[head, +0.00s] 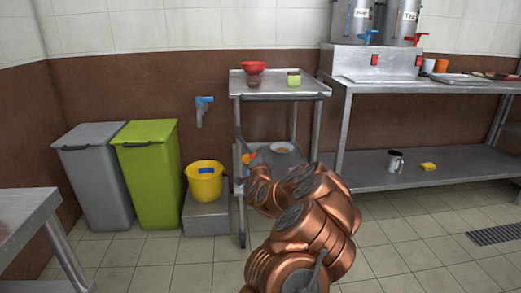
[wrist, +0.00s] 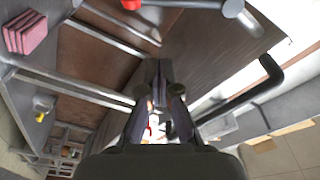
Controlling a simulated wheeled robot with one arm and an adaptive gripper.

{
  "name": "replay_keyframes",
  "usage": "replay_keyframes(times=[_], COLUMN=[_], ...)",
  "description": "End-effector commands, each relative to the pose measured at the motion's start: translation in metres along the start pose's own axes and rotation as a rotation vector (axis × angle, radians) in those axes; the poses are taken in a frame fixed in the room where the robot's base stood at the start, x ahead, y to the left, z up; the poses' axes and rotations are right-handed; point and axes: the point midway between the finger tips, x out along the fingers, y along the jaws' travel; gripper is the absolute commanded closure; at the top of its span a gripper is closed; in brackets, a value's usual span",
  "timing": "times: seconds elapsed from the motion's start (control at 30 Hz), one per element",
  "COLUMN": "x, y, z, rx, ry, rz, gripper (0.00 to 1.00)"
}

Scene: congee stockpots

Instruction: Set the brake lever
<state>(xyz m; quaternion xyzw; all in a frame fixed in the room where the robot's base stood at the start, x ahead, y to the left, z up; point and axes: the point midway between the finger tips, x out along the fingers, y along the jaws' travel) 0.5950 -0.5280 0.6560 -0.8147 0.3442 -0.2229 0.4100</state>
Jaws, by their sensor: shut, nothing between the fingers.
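A steel trolley (head: 270,92) with two shelves stands against the back wall, left of the long counter. My copper-coloured arm reaches to its lower front left, and hides part of its lower half. In the wrist view my gripper (wrist: 158,72) is shut and empty, its fingertips together close to metal bars and panels. A red-tipped part (wrist: 130,4) and a round grey metal end (wrist: 233,8) show at the top of that view. I cannot tell which part is the brake lever. In the head view, my arm hides the fingertips.
A yellow bucket (head: 204,181) on a grey step (head: 206,214), a green bin (head: 149,178) and a grey bin (head: 96,175) stand left of the trolley. A steel counter (head: 415,87) is at right, a table corner (head: 25,212) at left. Tiled floor is clear between.

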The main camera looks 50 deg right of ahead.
Motion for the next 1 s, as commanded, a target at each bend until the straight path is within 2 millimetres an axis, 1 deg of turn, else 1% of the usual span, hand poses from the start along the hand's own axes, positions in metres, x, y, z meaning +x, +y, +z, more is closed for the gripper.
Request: replay_keyframes(times=[0.2,0.4,1.0], x=[-0.018,-0.026,-0.028], y=[-0.001,0.0,0.0], z=[-0.001,-0.001,0.0], rx=[0.0,0.0,0.0], ry=[0.0,0.001,0.0], rz=[0.0,0.0,0.0], gripper=[1.0,1.0,1.0])
